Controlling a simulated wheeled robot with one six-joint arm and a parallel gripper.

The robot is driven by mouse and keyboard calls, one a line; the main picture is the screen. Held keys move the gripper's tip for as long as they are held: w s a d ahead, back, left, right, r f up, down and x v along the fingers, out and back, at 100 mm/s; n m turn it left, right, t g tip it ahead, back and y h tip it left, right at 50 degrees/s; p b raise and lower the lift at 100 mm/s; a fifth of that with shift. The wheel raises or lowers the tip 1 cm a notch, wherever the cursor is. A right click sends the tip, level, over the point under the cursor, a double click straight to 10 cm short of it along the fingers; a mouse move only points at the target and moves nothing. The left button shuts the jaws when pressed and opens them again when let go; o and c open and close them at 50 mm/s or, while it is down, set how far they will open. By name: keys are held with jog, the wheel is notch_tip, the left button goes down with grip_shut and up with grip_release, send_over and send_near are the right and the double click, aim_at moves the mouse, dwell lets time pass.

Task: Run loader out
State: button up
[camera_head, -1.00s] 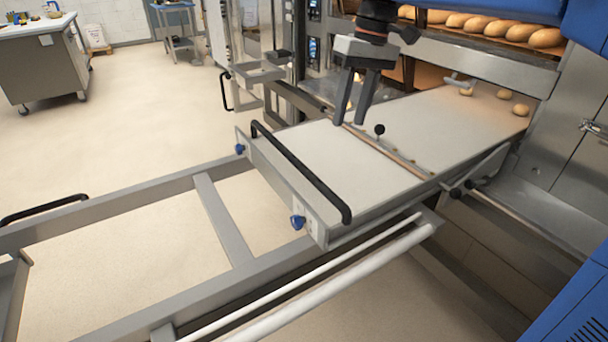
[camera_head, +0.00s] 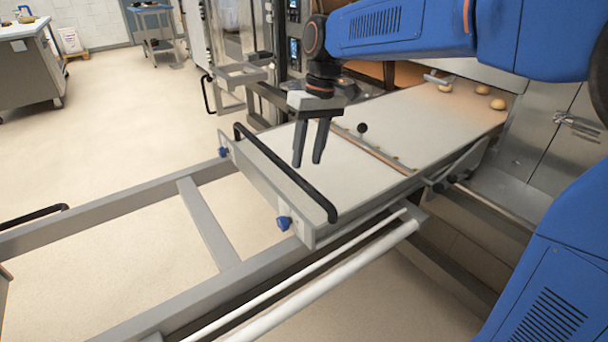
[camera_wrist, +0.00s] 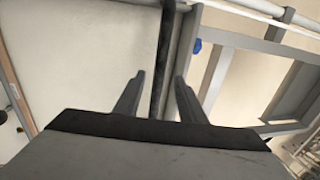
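The loader (camera_head: 360,140) is a flat, pale belt board on a metal frame, reaching into the oven opening at the right. Its black bar handle (camera_head: 285,172) runs across the near end, above an end plate with blue knobs (camera_head: 284,223). My gripper (camera_head: 307,163) points down over the board, near the handle, with its two fingers apart and nothing between them that I can make out. In the wrist view the handle (camera_wrist: 163,60) runs lengthwise between the open fingers (camera_wrist: 153,95), apart from both. The gripper's height above the handle is hard to tell.
Several bread rolls (camera_head: 483,90) lie at the loader's far end by the oven. An empty grey rail frame (camera_head: 210,225) extends to the left. A steel latch (camera_head: 577,121) is at the right. A trolley (camera_head: 155,25) and workbench (camera_head: 28,65) stand behind open floor.

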aim_at(303, 180)
jog(key=shift+s+a+f, duration=0.1)
jog(key=shift+a+f, duration=0.05)
jog(key=shift+f, duration=0.8)
jog(key=shift+s+a+f, duration=0.1)
jog(key=shift+a+f, duration=0.05)
jog(key=shift+f, duration=0.85)
jog(key=shift+s+a+f, duration=0.1)
jog(key=shift+a+f, duration=0.05)
jog(key=shift+f, duration=0.8)
grip_shut()
